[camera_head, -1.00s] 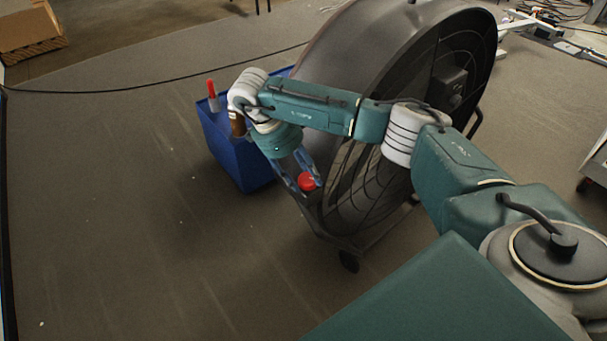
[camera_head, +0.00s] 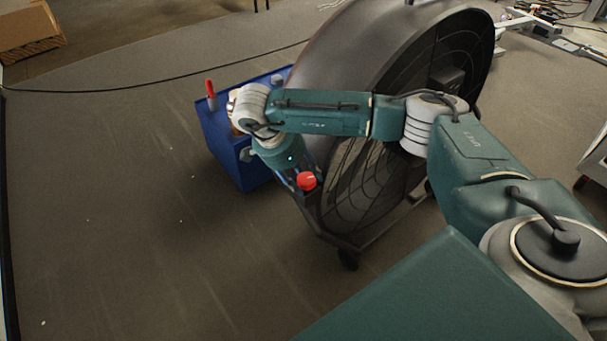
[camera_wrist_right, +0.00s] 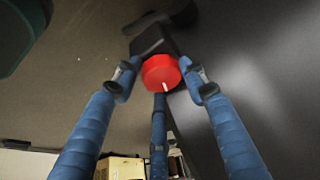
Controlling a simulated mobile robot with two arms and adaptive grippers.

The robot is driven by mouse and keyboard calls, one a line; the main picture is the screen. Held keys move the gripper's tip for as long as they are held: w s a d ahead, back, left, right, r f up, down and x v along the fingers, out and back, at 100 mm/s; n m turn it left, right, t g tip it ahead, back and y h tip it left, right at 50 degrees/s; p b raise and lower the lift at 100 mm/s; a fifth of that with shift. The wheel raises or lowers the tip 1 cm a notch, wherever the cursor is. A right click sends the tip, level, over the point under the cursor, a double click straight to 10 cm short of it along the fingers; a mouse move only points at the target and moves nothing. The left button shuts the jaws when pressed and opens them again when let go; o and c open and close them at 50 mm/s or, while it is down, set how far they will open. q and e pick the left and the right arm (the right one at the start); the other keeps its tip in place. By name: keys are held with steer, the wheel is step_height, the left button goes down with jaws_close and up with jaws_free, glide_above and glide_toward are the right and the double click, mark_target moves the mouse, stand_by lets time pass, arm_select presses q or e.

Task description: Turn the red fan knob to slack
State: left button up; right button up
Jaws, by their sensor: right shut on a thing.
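The red knob (camera_head: 307,181) sits on the near lower rim of the big dark drum fan (camera_head: 345,62). In the right wrist view the red knob (camera_wrist_right: 160,73) is a short round cap on a black block, with a white line on its face pointing down. My right gripper (camera_head: 303,190) is at the knob. In that wrist view its blue fingers (camera_wrist_right: 160,85) stand around the knob, two at the sides and one below, shut on it. The far sides of the finger contacts are hard to see. My left gripper is not in view.
A blue box (camera_head: 232,155) with a red-topped item (camera_head: 210,88) stands just behind my right wrist. A black cable (camera_head: 150,78) crosses the floor. A cardboard box (camera_head: 28,30) lies at the back left. The floor at the left is clear.

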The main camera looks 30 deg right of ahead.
steer(key=shift+a+n+t, duration=0.15)
steer(key=shift+n+t, duration=0.35)
steer(key=shift+n, duration=0.7)
steer(key=o, duration=1.1)
steer(key=shift+w+a, duration=0.1)
steer(key=shift+w, duration=0.05)
steer(key=shift+r, duration=0.15)
steer(key=shift+v, duration=3.95)
